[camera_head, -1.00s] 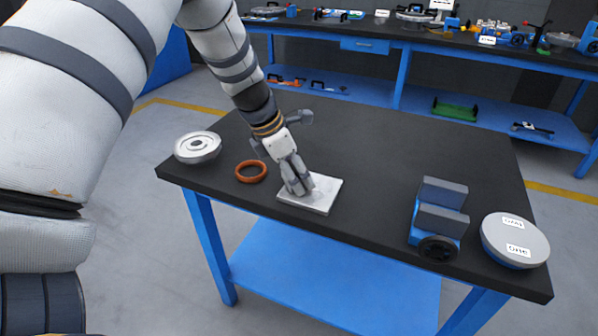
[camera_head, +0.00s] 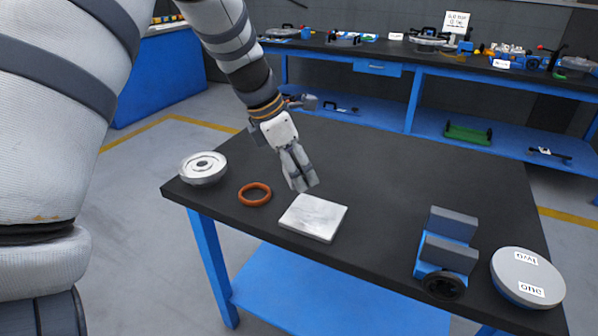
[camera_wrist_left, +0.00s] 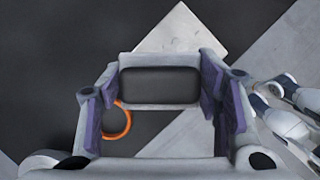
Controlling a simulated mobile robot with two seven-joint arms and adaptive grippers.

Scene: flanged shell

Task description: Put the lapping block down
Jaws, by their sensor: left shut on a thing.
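My left gripper (camera_head: 302,181) is above the table, just behind the pale square plate (camera_head: 313,217), with its fingers pointing down. It is shut on the lapping block (camera_wrist_left: 159,85), which shows in the left wrist view as a dark rectangular face with a lighter rim between the two finger pads. In the head view the fingers mostly hide the block. The plate lies flat and bare on the table, and part of it also shows beyond the block in the left wrist view (camera_wrist_left: 190,30). My right gripper is not in view.
On the dark table (camera_head: 390,170), an orange ring (camera_head: 255,194) and a round metal flanged part (camera_head: 203,168) lie to the left. A blue holder with grey blocks (camera_head: 447,254) and a labelled round lid (camera_head: 527,277) stand at right. The table's middle and back are clear.

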